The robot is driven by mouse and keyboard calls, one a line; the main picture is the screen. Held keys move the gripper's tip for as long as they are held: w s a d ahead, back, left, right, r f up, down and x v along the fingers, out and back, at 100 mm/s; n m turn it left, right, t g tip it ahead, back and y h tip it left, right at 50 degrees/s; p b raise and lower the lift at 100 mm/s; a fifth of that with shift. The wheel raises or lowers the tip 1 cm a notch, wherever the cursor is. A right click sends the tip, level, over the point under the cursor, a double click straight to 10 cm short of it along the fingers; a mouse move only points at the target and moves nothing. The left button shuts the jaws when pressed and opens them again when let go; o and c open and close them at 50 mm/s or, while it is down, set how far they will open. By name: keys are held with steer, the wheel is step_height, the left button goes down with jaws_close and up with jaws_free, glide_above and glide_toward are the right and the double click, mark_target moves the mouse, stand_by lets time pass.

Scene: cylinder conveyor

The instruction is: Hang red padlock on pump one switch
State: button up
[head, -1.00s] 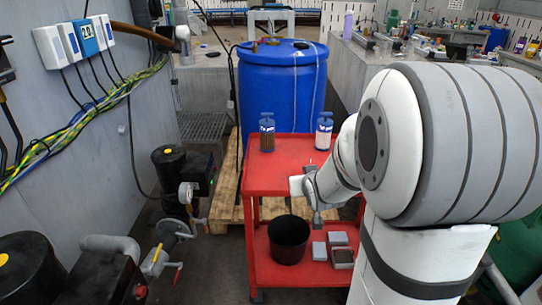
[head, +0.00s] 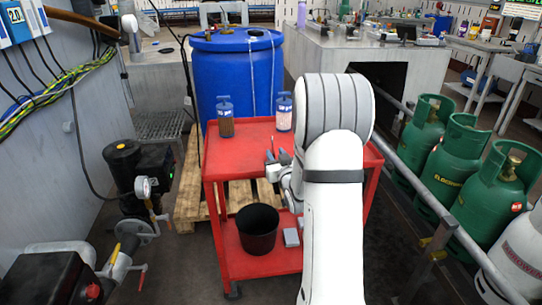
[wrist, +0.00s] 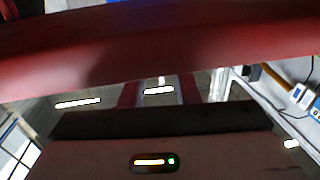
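I cannot make out a red padlock in either view. Switch boxes, white and blue, are on the left wall (head: 22,22) in the head view, cut by the frame edge; I cannot read which is pump one. They also show small in the wrist view (wrist: 300,95). My gripper (head: 279,163) is by the top of the red cart (head: 250,165), small and partly hidden by my arm. In the wrist view a broad red band (wrist: 160,45) crosses above the gripper body; I cannot tell what it is. Whether the fingers are apart or hold anything is unclear.
Two bottles, brown (head: 226,117) and white (head: 284,112), stand on the cart. A black bucket (head: 257,230) is on its lower shelf. A blue drum (head: 235,70) stands behind. Pumps (head: 125,165) line the left; green gas cylinders (head: 460,160) stand right behind a rail.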

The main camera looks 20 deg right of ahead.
steer(key=shift+w+d, duration=0.15)
steer(key=shift+w, duration=1.15)
steer(key=shift+c, duration=0.6)
jaws_close()
